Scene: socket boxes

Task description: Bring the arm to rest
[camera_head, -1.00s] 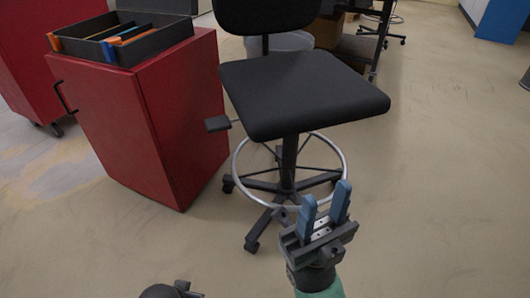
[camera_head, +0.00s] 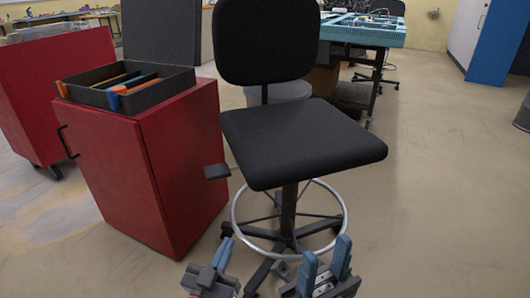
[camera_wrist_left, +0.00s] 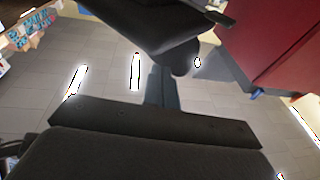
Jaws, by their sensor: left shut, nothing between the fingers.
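My left gripper (camera_head: 226,246) is at the bottom of the head view, left of centre. Its blue fingers are together with nothing between them. The closed fingers also show in the left wrist view (camera_wrist_left: 162,88), above the dark gripper body. My right gripper (camera_head: 325,252) is just to its right at the bottom edge of the head view. Its two blue fingers stand apart and upright, with nothing seen between them. Both grippers appear in front of the base of a black swivel chair (camera_head: 300,140). Most of both arms is out of view.
A red cabinet (camera_head: 160,165) stands left of the chair with a black open tray (camera_head: 130,102) on top. Another red cabinet (camera_head: 40,95) is further left. A teal-topped table (camera_head: 365,32) and blue cabinet (camera_head: 500,45) are behind.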

